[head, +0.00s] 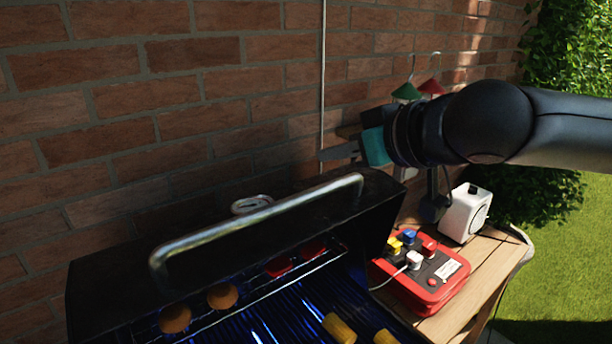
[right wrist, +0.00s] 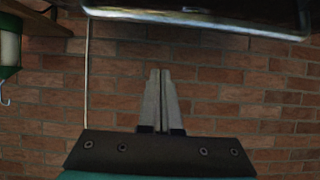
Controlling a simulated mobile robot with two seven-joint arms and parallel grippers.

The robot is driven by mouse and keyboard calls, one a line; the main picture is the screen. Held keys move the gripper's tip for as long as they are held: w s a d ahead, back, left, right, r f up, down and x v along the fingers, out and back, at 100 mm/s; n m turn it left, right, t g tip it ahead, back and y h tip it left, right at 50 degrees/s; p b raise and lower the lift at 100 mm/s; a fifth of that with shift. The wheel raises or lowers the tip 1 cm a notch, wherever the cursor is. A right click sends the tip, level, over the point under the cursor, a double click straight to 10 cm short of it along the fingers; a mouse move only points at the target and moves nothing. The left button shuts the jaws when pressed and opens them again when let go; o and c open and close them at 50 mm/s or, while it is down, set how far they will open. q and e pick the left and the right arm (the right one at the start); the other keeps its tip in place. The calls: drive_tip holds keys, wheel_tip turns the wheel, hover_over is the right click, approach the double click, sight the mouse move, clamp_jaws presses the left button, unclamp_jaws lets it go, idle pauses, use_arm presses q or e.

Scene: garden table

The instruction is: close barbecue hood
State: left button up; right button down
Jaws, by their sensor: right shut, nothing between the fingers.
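The black barbecue hood (head: 115,275) stands open in the head view, with a long silver handle bar (head: 255,225) across it. Below it the grill grate (head: 270,325) is exposed, with a blue glow between the bars. My right gripper (head: 330,154) comes in from the right and points left, just above the right end of the hood in the picture, near the brick wall. Its fingers (right wrist: 160,100) are together and empty in the right wrist view, with wall behind them. A dark panel with a pale edge (right wrist: 200,17), probably the hood, crosses the top of that view. My left gripper is not in view.
Food lies on the grill: round brown pieces (head: 222,296), red pieces (head: 279,266) and yellow pieces (head: 339,328). A red box with plugs (head: 425,285) and a white device (head: 466,213) stand on the wooden side table (head: 480,272). The brick wall (head: 200,100) closes off the back.

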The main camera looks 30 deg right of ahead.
drive_tip(key=w+p, duration=0.1)
drive_tip(key=p, duration=0.3)
hover_over(311, 191)
drive_tip(key=w, duration=0.3)
wheel_tip(311, 191, down, 4)
drive_tip(key=shift+s+a+f, duration=0.1)
drive_tip(key=shift+s+f, duration=0.95)
drive_tip(key=shift+f, duration=0.2)
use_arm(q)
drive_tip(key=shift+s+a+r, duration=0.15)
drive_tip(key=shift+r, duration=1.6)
use_arm(e)
drive_tip(key=shift+s+f, duration=0.4)
drive_tip(key=shift+s, duration=0.05)
use_arm(q)
drive_tip(key=shift+b, duration=0.3)
